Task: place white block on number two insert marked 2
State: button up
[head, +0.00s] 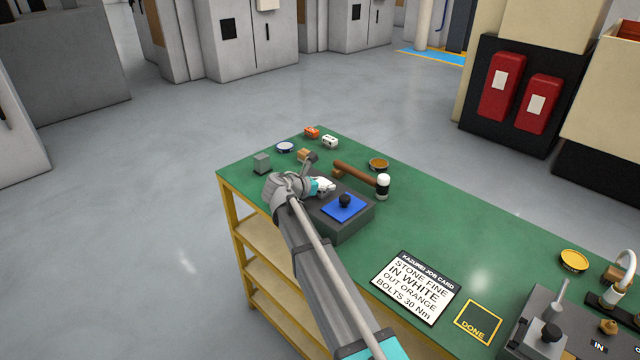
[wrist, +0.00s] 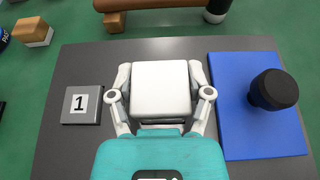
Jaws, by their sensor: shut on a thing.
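In the wrist view the white block (wrist: 160,88) is a pale square seen from above. My gripper (wrist: 160,95) is shut on it, with one finger against its left side and one against its right. The block is over the middle of a dark grey box (wrist: 85,155); I cannot tell whether it touches the box top. A small grey insert marked 1 (wrist: 80,104) lies on the box to the left. No insert marked 2 shows; the area under the block is hidden. In the head view my gripper (head: 320,186) is over the left part of the grey box (head: 345,229).
A blue plate (head: 338,211) with a black knob covers the box's right part. A small wood-coloured block (wrist: 33,32) and a grey cube (head: 262,162) stand left. The job card (head: 416,287) lies in front right.

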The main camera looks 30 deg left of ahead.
jog(key=shift+f, duration=0.15)
jog(key=o, duration=1.2)
jog(key=shift+r, duration=0.2)
jog(key=shift+s+r, duration=0.1)
jog(key=p+v, duration=0.4)
jog(key=v, duration=0.7)
jog(key=shift+s+p, duration=0.35)
jog(key=shift+p, duration=0.05)
jog(key=shift+a+r, duration=0.1)
